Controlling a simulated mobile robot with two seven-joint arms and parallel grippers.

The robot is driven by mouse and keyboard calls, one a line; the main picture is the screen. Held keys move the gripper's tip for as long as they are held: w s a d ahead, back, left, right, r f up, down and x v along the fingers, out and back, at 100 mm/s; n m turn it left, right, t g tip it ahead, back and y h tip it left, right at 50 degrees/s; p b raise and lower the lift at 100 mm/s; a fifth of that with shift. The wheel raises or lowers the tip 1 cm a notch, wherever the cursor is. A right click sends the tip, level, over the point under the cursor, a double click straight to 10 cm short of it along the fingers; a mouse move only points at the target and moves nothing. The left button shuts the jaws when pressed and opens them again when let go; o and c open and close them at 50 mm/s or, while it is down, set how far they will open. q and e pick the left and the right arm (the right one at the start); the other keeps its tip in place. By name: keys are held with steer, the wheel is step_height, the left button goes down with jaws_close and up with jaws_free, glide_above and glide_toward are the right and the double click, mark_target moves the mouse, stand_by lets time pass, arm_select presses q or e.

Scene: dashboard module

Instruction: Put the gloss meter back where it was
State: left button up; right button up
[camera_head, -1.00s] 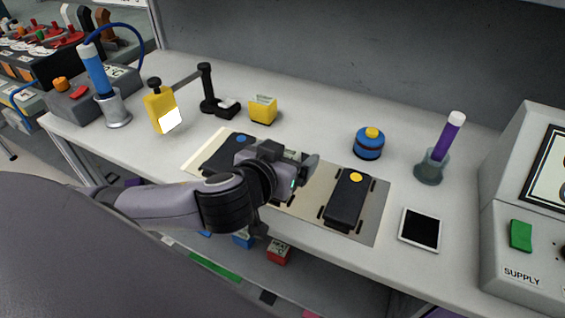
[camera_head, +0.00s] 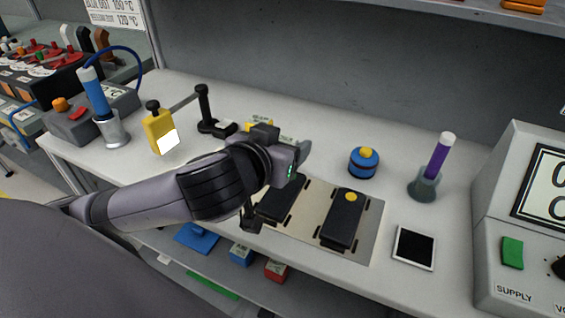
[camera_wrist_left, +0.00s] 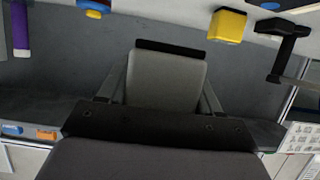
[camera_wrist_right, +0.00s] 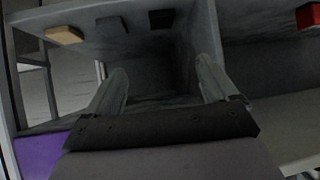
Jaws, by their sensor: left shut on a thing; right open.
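My left gripper (camera_head: 292,158) is over the mat (camera_head: 372,232) on the bench, seen from behind in the head view. In the left wrist view it is shut on a grey boxy thing with a dark end edge (camera_wrist_left: 166,82), which I take to be the gloss meter; the head view mostly hides it behind the wrist. Two dark devices lie on the mat: one (camera_head: 283,203) in the middle and one with a yellow button (camera_head: 342,221) at the right. My arm hides the mat's left part. My right gripper (camera_wrist_right: 160,88) is open and empty, facing the shelf compartments under the bench.
A supply unit (camera_head: 520,225) borders the right.

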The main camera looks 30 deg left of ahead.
mark_target(283, 135)
arm_select(q)
step_height(283, 135, up, 12)
steer(key=p, duration=0.3)
steer(key=shift+m+h, duration=0.3)
steer(key=shift+h, duration=0.1)
steer(key=f, duration=0.5)
steer(key=s+f, duration=0.1)
steer(key=f, duration=0.5)
steer(key=s+f, duration=0.1)
steer(key=f, duration=0.5)
steer(key=shift+a+b, duration=0.2)
steer(key=shift+b, duration=0.1)
steer(key=shift+s+f, duration=0.15)
steer(key=shift+f, duration=0.15)
